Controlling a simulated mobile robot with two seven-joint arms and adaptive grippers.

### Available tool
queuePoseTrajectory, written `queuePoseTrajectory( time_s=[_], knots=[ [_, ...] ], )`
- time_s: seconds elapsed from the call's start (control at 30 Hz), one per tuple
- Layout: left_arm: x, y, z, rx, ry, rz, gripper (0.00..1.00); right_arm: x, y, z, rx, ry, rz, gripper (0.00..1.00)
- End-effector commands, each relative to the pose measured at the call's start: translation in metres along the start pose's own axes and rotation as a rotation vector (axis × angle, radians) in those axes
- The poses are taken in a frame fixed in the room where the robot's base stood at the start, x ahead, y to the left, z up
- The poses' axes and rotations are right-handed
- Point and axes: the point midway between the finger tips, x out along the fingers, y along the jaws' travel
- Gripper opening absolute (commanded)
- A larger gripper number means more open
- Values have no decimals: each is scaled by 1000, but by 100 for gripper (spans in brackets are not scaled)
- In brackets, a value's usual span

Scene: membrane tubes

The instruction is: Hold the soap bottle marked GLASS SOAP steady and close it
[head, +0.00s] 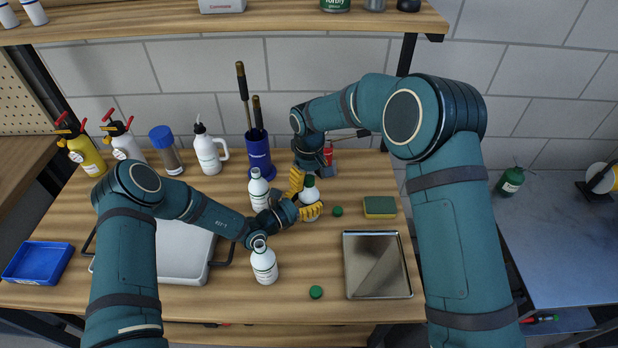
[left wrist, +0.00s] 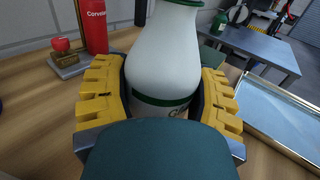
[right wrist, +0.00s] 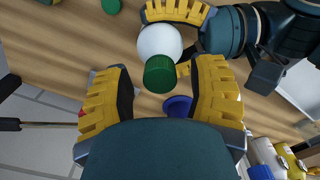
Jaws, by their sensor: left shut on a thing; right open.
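A white soap bottle with a green band (head: 310,203) stands upright near the table's middle. Two other white bottles (head: 258,189) (head: 264,263) stand uncapped nearby.
Loose green caps (head: 337,211) (head: 316,292) lie on the table. A sponge (head: 380,207) and a metal tray (head: 346,270) are to the right. A blue holder with tools (head: 259,153) and a red can (left wrist: 97,25) stand behind. A blue tray (head: 38,262) is far left.

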Motion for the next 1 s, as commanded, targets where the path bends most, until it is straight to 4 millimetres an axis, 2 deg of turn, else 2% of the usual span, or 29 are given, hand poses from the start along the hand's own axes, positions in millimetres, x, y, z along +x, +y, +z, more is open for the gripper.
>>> queuePoseTrajectory(
  time_s=[0.17, 0.4, 0.6, 0.8, 1.0],
  knots=[
    [0, 0, 0, 0, 0, 0, 0, -22, 0, -1, 0, 5, 1, 56],
    [0, 0, 0, 0, 0, 0, 0, -71, 0, -1, 0, 5, 1, 56],
    [0, 0, 0, 0, 0, 0, 0, -103, 0, -1, 1, 3, 1, 56],
    [0, 0, 0, 0, -1, 0, 0, -118, 0, 0, 0, 1, 0, 56],
    [0, 0, 0, 0, -1, 0, 0, -119, 0, 0, 0, 1, 0, 56]
  ],
)
